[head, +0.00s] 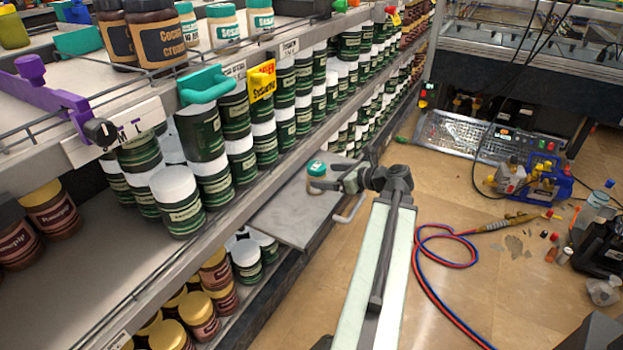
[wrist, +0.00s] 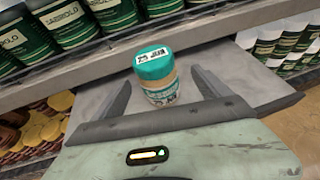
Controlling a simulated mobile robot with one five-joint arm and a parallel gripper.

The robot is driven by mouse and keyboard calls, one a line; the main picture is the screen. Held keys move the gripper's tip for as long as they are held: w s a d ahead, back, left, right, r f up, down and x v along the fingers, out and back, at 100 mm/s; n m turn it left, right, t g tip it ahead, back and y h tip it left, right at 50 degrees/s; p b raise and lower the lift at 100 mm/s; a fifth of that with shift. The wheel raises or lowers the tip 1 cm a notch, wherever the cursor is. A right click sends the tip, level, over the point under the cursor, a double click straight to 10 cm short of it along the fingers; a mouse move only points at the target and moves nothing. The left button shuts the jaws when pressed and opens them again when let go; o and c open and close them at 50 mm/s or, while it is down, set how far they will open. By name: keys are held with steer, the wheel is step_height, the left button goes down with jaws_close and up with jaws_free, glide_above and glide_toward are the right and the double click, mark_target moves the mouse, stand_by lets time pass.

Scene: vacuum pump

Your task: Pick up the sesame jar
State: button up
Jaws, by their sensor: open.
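The sesame jar, a small jar with a teal lid and a pale body, stands upright on a grey pull-out tray (head: 290,211). In the wrist view the jar (wrist: 158,77) shows a date label on its lid and a teal label on its side. In the head view the jar (head: 317,171) is at the end of my arm. My gripper (wrist: 163,78) is open, with one finger on each side of the jar in the picture. Gaps show on both sides, and the gripper is not closed on it. In the head view the far finger is partly hidden.
Shelves with several green jars (head: 180,203) stand at the left, behind the tray. Other teal-lidded jars (head: 222,24) are on the top shelf. Red and blue hoses (head: 423,275) and tools lie on the floor at the right. Bare floor (head: 300,310) lies beside the shelves.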

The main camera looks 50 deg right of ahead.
mark_target(309, 175)
steer(key=shift+b+x, duration=0.55)
steer(key=shift+x, duration=0.5)
steer(key=b+x, duration=0.2)
steer(key=x, duration=0.3)
steer(key=shift+w+a+f, duration=0.2)
steer(key=shift+w+f, duration=0.05)
steer(key=shift+w, duration=0.1)
jaws_close()
steer(key=shift+r, duration=0.1)
steer(key=shift+r, duration=0.1)
